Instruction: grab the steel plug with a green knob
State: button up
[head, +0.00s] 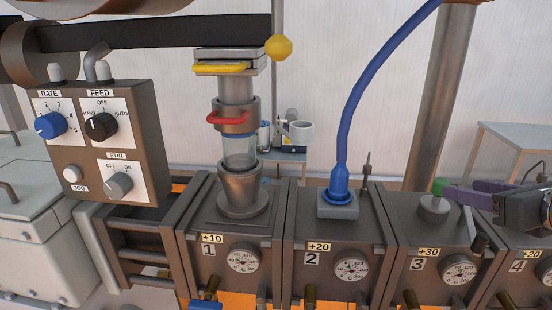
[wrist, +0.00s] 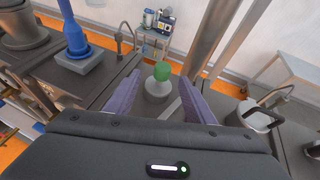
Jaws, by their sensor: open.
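The steel plug (head: 434,207) sits on top of the block numbered 3. Its green knob (head: 438,187) points up. In the wrist view the plug (wrist: 158,88) and its round green knob (wrist: 162,71) show between my two purple fingers. My gripper (wrist: 157,90) is open, with one finger on each side of the plug and a gap to each. In the head view my gripper (head: 462,192) reaches in from the right, its purple fingers close to the knob. Whether a finger touches the plug cannot be told.
Block 2 carries a blue hose fitting (head: 339,190) and a thin upright probe (head: 367,170). Block 1 carries a steel feed funnel (head: 242,190). A tall metal post (head: 437,95) stands behind the plug. A control box (head: 100,140) stands at left.

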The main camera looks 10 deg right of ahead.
aim_at(445, 184)
jog(key=shift+s+d+f+m, duration=0.15)
jog(key=shift+s+f+m, duration=0.1)
jog(key=shift+s+m, duration=0.15)
jog(key=x, duration=0.8)
jog(key=shift+w, duration=0.25)
jog(key=shift+w+f, duration=0.1)
jog(key=shift+w, duration=0.05)
jog(key=shift+d+x, duration=0.2)
jog(key=shift+x, duration=2.3)
jog(key=shift+c, duration=0.4)
